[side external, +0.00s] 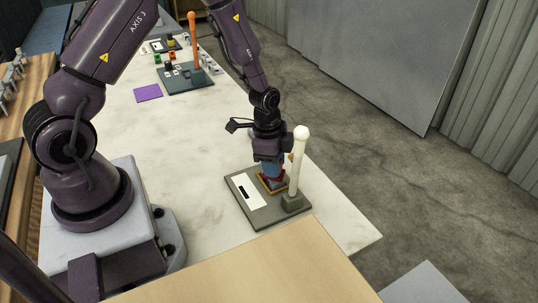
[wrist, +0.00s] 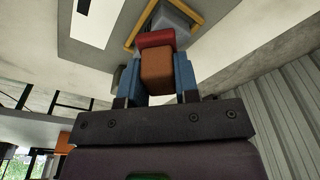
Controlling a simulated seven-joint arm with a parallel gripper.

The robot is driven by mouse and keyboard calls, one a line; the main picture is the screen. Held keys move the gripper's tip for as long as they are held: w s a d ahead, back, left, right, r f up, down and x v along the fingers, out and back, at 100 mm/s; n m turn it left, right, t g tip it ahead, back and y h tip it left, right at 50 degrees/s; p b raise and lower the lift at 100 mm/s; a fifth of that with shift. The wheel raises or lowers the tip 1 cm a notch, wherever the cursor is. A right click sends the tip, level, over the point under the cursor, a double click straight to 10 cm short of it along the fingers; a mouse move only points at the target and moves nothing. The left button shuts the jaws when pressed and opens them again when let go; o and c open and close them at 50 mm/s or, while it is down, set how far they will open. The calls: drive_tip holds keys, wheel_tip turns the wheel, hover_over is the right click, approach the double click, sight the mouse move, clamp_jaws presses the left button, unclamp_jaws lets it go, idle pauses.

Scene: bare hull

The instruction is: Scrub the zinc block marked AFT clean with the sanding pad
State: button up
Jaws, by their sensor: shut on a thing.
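My gripper (side external: 271,176) is over the near grey board (side external: 264,216), fingers pointing down. Its two blue fingers are shut on the sanding pad (wrist: 157,70), an orange-brown block with a red end. The pad also shows in the wrist view between the fingertips (wrist: 158,80). The red end is close to a grey block (wrist: 174,18) inside a yellow-orange frame (wrist: 136,30); I cannot tell whether they touch. In the side view the gripper mostly hides the block. A white label (side external: 249,191) with a black bar lies beside the frame; no AFT marking is readable.
A cream post (side external: 297,165) with a round top stands on the near board, close right of my gripper. A far dark board (side external: 187,84) has an orange post (side external: 193,42) and small items. A purple square (side external: 148,93) lies nearby. The tabletop between the boards is clear.

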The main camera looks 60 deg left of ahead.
drive_tip(key=d, duration=0.3)
drive_tip(key=shift+d, duration=0.15)
drive_tip(key=shift+a, duration=3.55)
wheel_tip(320, 180, up, 8)
drive_tip(key=shift+d, duration=0.15)
